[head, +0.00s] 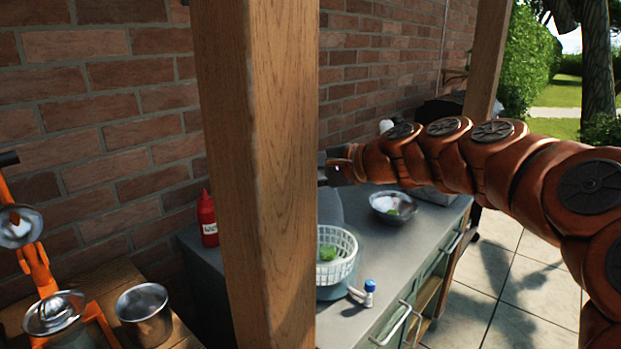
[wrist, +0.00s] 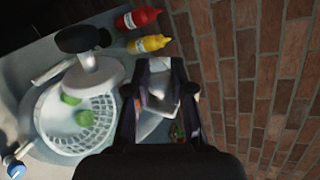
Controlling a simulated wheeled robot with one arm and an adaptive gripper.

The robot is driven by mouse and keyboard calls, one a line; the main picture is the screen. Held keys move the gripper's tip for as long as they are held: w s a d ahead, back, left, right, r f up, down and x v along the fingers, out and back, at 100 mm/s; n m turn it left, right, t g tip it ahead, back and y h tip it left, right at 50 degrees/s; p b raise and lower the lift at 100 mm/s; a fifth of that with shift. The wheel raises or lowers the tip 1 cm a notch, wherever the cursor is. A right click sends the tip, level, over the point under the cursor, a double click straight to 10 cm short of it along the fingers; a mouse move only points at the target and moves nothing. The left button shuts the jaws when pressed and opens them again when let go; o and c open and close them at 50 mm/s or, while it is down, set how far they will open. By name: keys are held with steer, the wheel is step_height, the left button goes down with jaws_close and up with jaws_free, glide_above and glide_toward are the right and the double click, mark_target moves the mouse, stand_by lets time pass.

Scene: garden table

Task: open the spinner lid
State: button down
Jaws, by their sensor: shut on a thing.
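The spinner's white slatted basket (head: 345,262) stands on the grey counter with green leaves in it, partly behind the wooden post. A pale grey lid (head: 329,205) stands tilted up at the basket's back, below my gripper (head: 337,171). In the wrist view the basket (wrist: 104,133) shows to the left, with a white hub and black knob (wrist: 82,39) over its far side. My gripper (wrist: 161,100) also shows there, closed on a pale piece that looks like part of the lid's edge. The exact contact is dark and partly hidden by the fingers.
A thick wooden post (head: 257,180) blocks the middle of the head view. A red bottle (head: 208,220) and a yellow bottle (wrist: 149,43) are near the brick wall (wrist: 270,80).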

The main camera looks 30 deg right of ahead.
steer(key=shift+s+a, duration=0.25)
steer(key=shift+a, duration=0.4)
steer(key=c, duration=1)
jaws_free()
steer(key=shift+s+d+r, duration=0.1)
steer(key=v, duration=1.1)
steer(key=shift+s+r, duration=0.15)
steer(key=shift+s, duration=0.25)
